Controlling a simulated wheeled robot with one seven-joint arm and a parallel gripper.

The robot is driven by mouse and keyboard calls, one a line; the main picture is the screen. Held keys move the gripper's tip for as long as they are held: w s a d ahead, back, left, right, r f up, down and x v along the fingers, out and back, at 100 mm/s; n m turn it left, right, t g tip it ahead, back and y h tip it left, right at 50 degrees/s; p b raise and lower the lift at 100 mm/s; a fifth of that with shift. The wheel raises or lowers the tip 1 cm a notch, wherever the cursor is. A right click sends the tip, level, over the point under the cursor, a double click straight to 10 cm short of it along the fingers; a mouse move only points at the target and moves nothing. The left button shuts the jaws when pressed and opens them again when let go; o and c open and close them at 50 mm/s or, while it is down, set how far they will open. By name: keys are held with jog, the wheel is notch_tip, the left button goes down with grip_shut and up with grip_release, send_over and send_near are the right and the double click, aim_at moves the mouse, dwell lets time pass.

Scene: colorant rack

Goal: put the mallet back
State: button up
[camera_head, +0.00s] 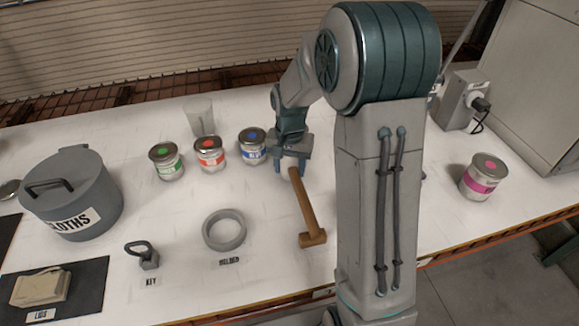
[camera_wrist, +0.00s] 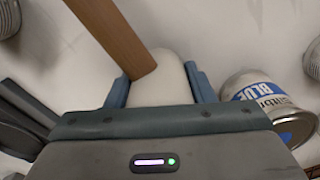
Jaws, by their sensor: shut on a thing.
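The mallet (camera_head: 305,207) has a brown wooden shaft, a wooden block at its near end and a pale rounded part at the other end. My gripper (camera_head: 290,165) is shut on the pale rounded part, just right of the blue can. In the wrist view the pale part (camera_wrist: 165,78) sits between the two fingers of my gripper (camera_wrist: 157,88), and the wooden shaft (camera_wrist: 108,35) runs up and left from it. I cannot tell whether the block end touches the table. No place marked for the mallet is readable.
Green (camera_head: 166,162), red (camera_head: 209,155) and blue (camera_head: 252,146) cans stand left of my gripper, the blue one close by. A clear beaker (camera_head: 199,117) is behind. A grey ring (camera_head: 224,230), key (camera_head: 143,255) and cloths pot (camera_head: 72,194) lie left; a magenta can (camera_head: 484,177) stands right.

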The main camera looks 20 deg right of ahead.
jog(key=shift+f, duration=0.45)
jog(key=shift+f, duration=0.15)
jog(key=o, duration=1.2)
jog(key=shift+c, duration=0.2)
